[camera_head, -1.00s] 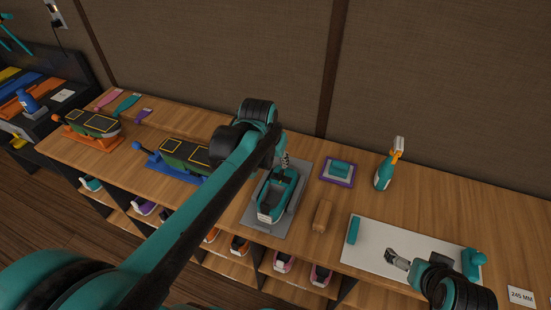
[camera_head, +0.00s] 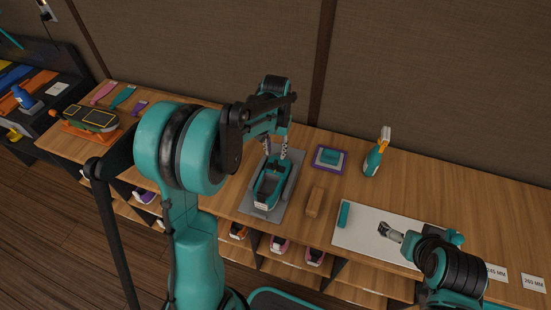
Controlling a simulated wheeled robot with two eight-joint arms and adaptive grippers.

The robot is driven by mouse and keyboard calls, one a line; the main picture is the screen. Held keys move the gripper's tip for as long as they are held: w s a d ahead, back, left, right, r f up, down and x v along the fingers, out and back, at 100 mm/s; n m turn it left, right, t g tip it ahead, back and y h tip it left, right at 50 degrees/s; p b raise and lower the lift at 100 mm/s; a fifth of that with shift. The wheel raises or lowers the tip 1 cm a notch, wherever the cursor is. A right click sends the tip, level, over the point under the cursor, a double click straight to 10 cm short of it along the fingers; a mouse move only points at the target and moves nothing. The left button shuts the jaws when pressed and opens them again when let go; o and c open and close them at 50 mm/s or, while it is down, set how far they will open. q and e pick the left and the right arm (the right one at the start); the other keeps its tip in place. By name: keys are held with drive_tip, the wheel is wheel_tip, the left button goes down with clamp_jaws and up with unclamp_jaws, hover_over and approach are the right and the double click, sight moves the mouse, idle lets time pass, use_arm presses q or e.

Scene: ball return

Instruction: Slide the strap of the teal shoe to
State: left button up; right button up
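The teal shoe (camera_head: 268,190) lies on a grey mat (camera_head: 290,196) on the wooden bench top, with its light grey end toward me. I cannot clearly make out its strap. My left gripper (camera_head: 276,150) points down at the far end of the shoe, with its two dark fingers apart. I cannot tell if a finger touches the shoe. My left arm hides part of the bench left of the shoe. My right gripper (camera_head: 390,232) is over the white mat (camera_head: 365,236) at the right, away from the shoe. Its finger opening is too small to judge.
A brown block (camera_head: 314,202) lies right of the grey mat. Behind it is a purple-edged pad with a teal block (camera_head: 330,156). A teal spray bottle (camera_head: 373,160) stands near the back. A teal bar (camera_head: 343,213) lies on the white mat. Shoes sit on shelves below.

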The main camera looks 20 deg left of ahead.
sight(276, 162)
use_arm(q)
wheel_tip(276, 162, down, 6)
drive_tip(key=shift+f+b, duration=0.1)
drive_tip(key=shift+b, duration=0.7)
clamp_jaws()
